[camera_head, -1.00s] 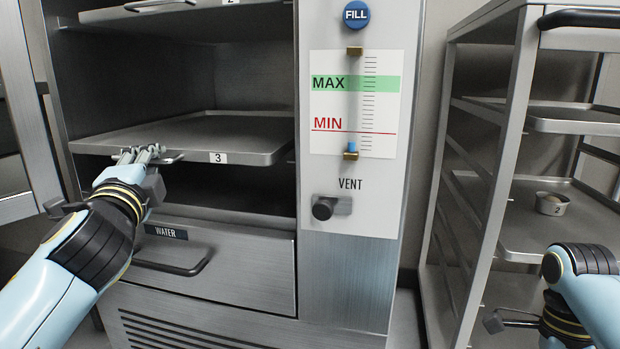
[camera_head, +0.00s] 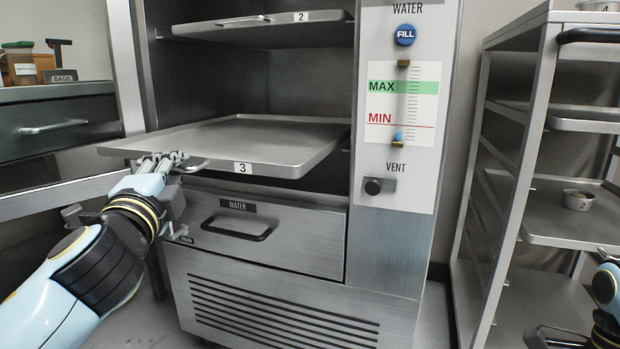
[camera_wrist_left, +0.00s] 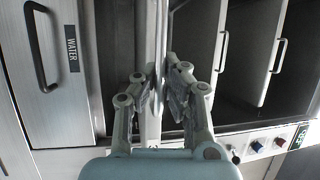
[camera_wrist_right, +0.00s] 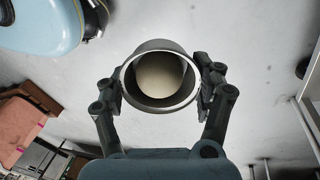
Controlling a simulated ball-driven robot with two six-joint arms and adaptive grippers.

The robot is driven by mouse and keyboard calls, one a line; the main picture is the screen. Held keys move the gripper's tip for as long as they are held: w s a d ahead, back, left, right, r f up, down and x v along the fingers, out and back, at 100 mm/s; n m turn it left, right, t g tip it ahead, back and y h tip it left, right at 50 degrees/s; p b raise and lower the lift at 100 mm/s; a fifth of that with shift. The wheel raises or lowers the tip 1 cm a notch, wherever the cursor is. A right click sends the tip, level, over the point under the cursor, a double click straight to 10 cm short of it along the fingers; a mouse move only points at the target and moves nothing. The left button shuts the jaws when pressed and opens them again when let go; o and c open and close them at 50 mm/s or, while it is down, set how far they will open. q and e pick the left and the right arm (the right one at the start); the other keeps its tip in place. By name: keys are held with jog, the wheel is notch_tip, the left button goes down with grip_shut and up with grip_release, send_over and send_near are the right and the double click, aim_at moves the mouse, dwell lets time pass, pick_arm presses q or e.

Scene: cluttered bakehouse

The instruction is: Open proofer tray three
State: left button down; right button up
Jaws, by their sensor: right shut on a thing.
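Proofer tray three (camera_head: 255,140), a flat metal sheet with a label "3", sticks out of the front of the proofer. My left gripper (camera_head: 168,160) is at the handle on its front edge. In the left wrist view, my left gripper's (camera_wrist_left: 157,78) fingers close on either side of the handle, with the tray seen edge-on. My right gripper (camera_wrist_right: 163,85) is shut around a grey round cup (camera_wrist_right: 184,103) with a pale ball in it. In the head view only part of my right gripper (camera_head: 548,338) shows at the lower right edge.
Tray two (camera_head: 265,26) is above. The WATER drawer (camera_head: 310,250) below is shut. The open proofer door (camera_head: 70,195) stands at left, near my left arm. A rack (camera_head: 505,190) at right holds a small tin (camera_head: 577,200).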

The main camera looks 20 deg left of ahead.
pick_arm(q)
jog(key=shift+f, duration=0.25)
jog(key=c, duration=1.4)
grip_release()
jog(key=shift+r, duration=0.1)
jog(key=v, duration=1.2)
